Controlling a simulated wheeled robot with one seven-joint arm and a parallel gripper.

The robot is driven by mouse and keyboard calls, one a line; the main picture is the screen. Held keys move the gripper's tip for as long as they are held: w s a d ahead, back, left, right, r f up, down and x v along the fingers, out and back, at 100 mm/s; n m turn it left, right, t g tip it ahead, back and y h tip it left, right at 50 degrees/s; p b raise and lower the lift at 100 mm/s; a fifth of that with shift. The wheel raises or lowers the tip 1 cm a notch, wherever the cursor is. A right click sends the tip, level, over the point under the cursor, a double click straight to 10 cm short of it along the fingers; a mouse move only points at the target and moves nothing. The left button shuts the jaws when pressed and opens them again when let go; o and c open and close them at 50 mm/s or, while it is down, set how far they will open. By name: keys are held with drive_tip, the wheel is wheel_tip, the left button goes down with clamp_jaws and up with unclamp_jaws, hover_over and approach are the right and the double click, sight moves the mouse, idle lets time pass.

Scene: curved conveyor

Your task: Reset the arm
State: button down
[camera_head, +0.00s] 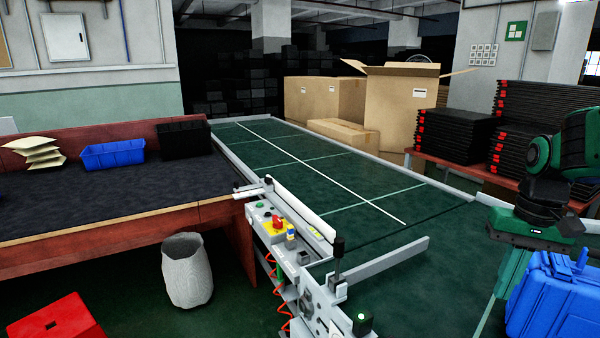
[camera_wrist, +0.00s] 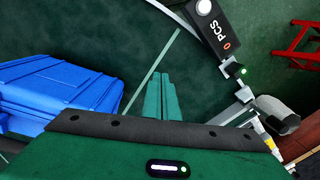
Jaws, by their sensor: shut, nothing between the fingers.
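My gripper (camera_wrist: 160,78) shows in the wrist view with its two green fingers shut together and nothing between them. It points down over the green conveyor belt (camera_wrist: 195,60). In the head view my green and black arm is at the right edge, over the near right part of the belt (camera_head: 350,180). A blue case (camera_wrist: 60,88) lies to the left of the fingers in the wrist view, apart from them. The same case (camera_head: 555,300) is at the lower right of the head view, beside and below my gripper.
A control panel (camera_head: 275,225) and metal guide rail (camera_head: 385,262) edge the belt. A red table (camera_head: 90,260) at left carries a blue bin (camera_head: 112,155). Cardboard boxes (camera_head: 400,110) and stacked black trays (camera_head: 455,140) stand beyond. A wastebasket (camera_head: 187,270) stands on the floor. The belt's middle is clear.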

drive_tip(key=s+f+m, duration=0.1)
drive_tip(key=s+f, duration=0.1)
drive_tip(key=s, duration=0.6)
drive_tip(key=s+d+f+m, duration=0.1)
drive_tip(key=s, duration=0.7)
drive_tip(key=shift+d+f+h, duration=0.15)
drive_tip(key=shift+f+h, duration=0.15)
drive_tip(key=shift+f, duration=0.1)
drive_tip(key=shift+s, duration=0.1)
